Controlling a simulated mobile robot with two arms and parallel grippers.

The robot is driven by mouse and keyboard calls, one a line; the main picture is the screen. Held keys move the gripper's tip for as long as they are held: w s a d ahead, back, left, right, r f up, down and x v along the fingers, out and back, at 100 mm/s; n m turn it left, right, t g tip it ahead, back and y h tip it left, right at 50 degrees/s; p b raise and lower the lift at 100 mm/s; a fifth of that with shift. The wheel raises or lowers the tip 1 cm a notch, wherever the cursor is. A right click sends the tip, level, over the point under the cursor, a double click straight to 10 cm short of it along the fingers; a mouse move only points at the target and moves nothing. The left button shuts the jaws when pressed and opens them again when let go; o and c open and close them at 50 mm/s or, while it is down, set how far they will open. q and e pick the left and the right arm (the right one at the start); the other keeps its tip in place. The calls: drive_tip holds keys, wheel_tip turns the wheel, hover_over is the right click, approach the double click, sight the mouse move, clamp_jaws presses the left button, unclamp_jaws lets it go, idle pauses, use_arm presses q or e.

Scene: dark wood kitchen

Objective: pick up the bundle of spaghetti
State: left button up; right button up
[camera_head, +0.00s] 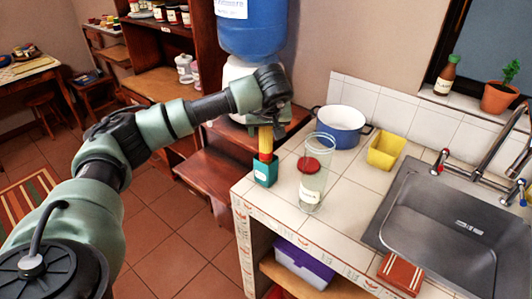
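The bundle of spaghetti (265,141) is yellow and stands upright, its lower end in a teal box (264,174) near the counter's left edge. My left gripper (267,120) points down at the top of the bundle from above. The gripper hides the bundle's upper end. I cannot tell whether the fingers are shut on it or only around it. My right gripper is not in view.
Behind are a blue and white pot (340,127) and a yellow container (386,151). A metal sink (440,215) lies to the right. Tiles at the front are bare.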

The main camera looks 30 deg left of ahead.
use_arm(q)
clamp_jaws()
idle(1.2)
